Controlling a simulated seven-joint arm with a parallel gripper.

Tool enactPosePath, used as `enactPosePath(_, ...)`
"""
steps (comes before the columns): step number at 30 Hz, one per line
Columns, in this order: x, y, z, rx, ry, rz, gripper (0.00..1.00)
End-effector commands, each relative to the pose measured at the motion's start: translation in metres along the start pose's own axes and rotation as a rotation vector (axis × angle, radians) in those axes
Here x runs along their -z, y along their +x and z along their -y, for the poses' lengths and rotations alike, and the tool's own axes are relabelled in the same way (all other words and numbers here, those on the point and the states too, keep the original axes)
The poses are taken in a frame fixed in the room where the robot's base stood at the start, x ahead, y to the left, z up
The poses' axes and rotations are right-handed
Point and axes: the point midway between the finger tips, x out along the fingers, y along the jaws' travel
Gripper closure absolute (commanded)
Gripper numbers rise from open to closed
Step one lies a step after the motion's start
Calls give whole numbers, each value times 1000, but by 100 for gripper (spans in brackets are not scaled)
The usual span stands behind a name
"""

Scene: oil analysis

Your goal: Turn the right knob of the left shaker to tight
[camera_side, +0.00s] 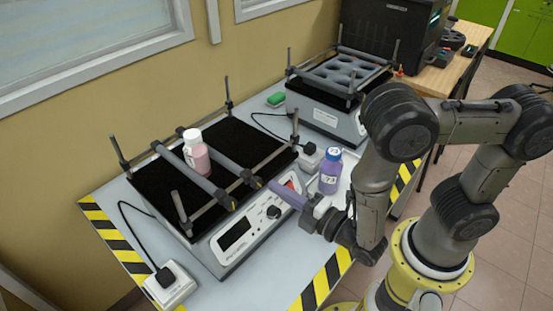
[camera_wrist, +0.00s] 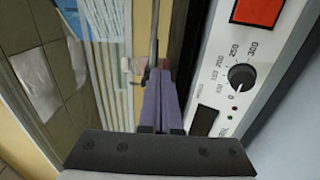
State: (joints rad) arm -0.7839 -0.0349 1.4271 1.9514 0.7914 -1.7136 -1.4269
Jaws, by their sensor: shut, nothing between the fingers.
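The left shaker (camera_side: 140,187) has a black platform with grey bars across it. The dark right knob (camera_side: 257,183) sits at the front end of the right bar, and a similar left knob (camera_side: 229,203) sits at the other bar's front end. My gripper (camera_side: 272,185) has its purple fingers shut and empty, tips close to the right knob; I cannot tell whether they touch. In the wrist view the shut fingers (camera_wrist: 157,84) point away beside the shaker's front panel (camera_wrist: 215,92), and I cannot make out the right knob there.
A white-capped bottle with pink liquid (camera_side: 197,157) stands between the bars. The panel has a speed dial (camera_side: 274,212) and red switch (camera_side: 290,186). A purple bottle (camera_side: 330,174) stands near my gripper. A second shaker (camera_side: 335,117) is behind. A power socket (camera_side: 169,287) lies front left.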

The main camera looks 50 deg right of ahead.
Motion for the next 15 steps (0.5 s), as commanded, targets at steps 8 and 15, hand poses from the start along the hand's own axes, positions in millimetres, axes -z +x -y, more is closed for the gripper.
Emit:
enactPosePath(8, 1, -31, 0, 1, -2, -5, 100)
enactPosePath(15, 0, -42, 0, 0, -1, 1, 100)
